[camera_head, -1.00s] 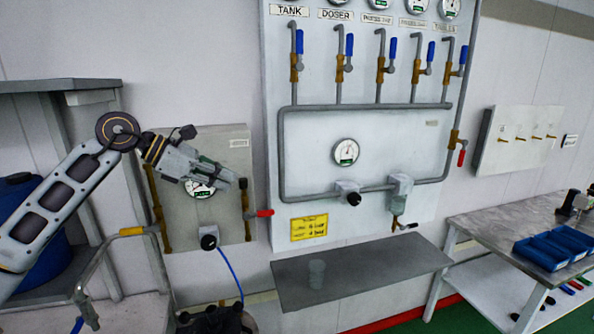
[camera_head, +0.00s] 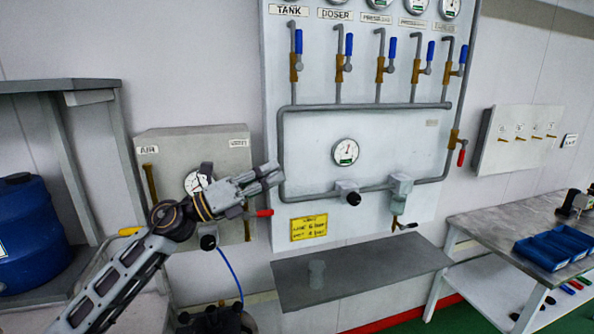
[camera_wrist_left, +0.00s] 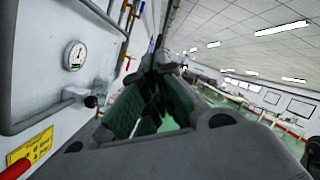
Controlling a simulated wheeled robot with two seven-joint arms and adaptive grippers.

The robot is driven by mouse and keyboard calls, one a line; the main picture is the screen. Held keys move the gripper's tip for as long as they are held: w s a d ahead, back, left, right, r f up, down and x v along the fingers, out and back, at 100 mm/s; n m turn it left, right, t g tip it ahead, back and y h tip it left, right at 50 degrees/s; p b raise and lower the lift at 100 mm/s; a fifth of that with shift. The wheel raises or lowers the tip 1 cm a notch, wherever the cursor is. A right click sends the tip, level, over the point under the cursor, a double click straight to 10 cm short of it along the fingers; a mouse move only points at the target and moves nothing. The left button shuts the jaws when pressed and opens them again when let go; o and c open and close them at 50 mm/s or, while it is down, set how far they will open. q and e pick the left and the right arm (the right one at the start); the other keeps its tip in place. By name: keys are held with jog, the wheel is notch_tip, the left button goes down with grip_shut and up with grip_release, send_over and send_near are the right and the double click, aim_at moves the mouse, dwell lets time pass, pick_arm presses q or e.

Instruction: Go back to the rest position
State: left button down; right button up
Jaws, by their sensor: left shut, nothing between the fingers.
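My left gripper (camera_head: 272,176) is shut and empty. In the head view it is raised in front of the wall, between the grey air box (camera_head: 146,141) and the large pipe panel (camera_head: 300,160), pointing right. Its fingers also show in the left wrist view (camera_wrist_left: 155,85), closed together with green inner faces. The arm covers part of the air box and its gauge. My right gripper is not in view.
A grey shelf (camera_head: 400,262) with a clear cup (camera_head: 317,272) juts out below the panel. A red-handled valve (camera_head: 262,213) is close below the left gripper. A blue barrel (camera_head: 30,235) stands left. A bench (camera_head: 480,222) with blue bins (camera_head: 545,252) stands right.

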pick_arm(q)
jog(key=w+a+f+n+t+y, duration=0.2)
jog(key=a+f+n+t+y, duration=0.55)
jog(key=n, duration=0.75)
jog(key=w+a+f+n+t+y, duration=0.1)
jog(key=a+f+n+t+y, duration=0.4)
jog(key=f+n+y, duration=0.7)
jog(key=s+a+f+n+g+y, duration=0.1)
jog(key=s+a+f+n+g, duration=0.15)
jog(key=f+n, duration=0.3)
jog(key=s+a+f+n+g+y, duration=0.1)
jog(key=s+a+f+n+g, duration=0.1)
jog(key=s+f+n+g, duration=0.35)
jog(key=s+f+n+g+h, duration=0.15)
jog(key=s+f+g, duration=0.75)
jog(key=s+f, duration=1.1)
jog(key=s+f+g, duration=0.1)
jog(key=s+f, duration=0.1)
jog(key=f, duration=1.3)
jog(key=s+f, duration=0.2)
jog(key=f, duration=1.4)
jog(key=s+a+f, duration=0.2)
jog(key=s+f, duration=0.8)
jog(key=s, duration=0.1)
jog(key=s+a+f+g, duration=0.1)
jog(key=s+f, duration=0.9)
jog(key=s, duration=0.1)
jog(key=shift+s+a, duration=0.15)
jog(key=shift+a, duration=0.2)
